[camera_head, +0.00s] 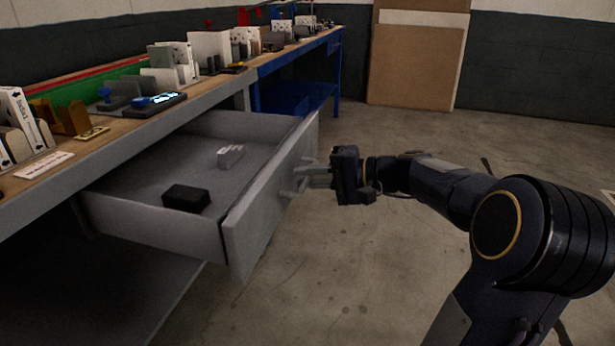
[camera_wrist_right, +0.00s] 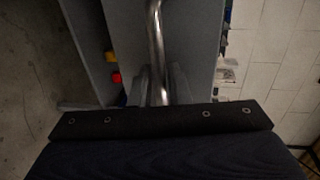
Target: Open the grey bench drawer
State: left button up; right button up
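The grey bench drawer (camera_head: 268,195) stands pulled far out from under the workbench, and its inside shows. Its front carries a metal bar handle (camera_head: 290,192), which also runs down the middle of the right wrist view (camera_wrist_right: 155,35). My right gripper (camera_head: 312,176) is at the handle from the right, with its fingers close on both sides of the bar; it looks shut on it. In the right wrist view the fingers (camera_wrist_right: 161,85) flank the bar. A black box (camera_head: 187,198) and a small grey piece (camera_head: 230,156) lie inside the drawer. My left gripper is not in view.
The wooden bench top (camera_head: 115,122) above the drawer holds boxes, stands and a device with a lit screen (camera_head: 164,99). A blue bench (camera_head: 300,92) stands behind. Brown boards (camera_head: 415,65) lean on the far wall. The floor right of the drawer is clear.

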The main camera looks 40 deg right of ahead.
jog(key=p+v, duration=0.1)
jog(key=v, duration=0.6)
jog(key=shift+s+p, duration=0.2)
jog(key=shift+p, duration=0.1)
jog(key=shift+d, duration=0.1)
jog(key=s+a+f+n+g, duration=0.2)
jog(key=s+a+f, duration=0.15)
jog(key=a, duration=0.35)
jog(key=s+a+f+n+g, duration=0.1)
jog(key=s+a+f+g, duration=0.2)
jog(key=a, duration=0.5)
jog(key=s+a+f+n+g+h, duration=0.2)
jog(key=s+a+f+n+h, duration=0.35)
jog(key=s+f, duration=0.35)
notch_tip(320, 180, up, 33)
jog(key=s+p, duration=0.1)
jog(key=p, duration=3.2)
jog(key=shift+s+a, duration=0.15)
jog(key=shift+s, duration=0.2)
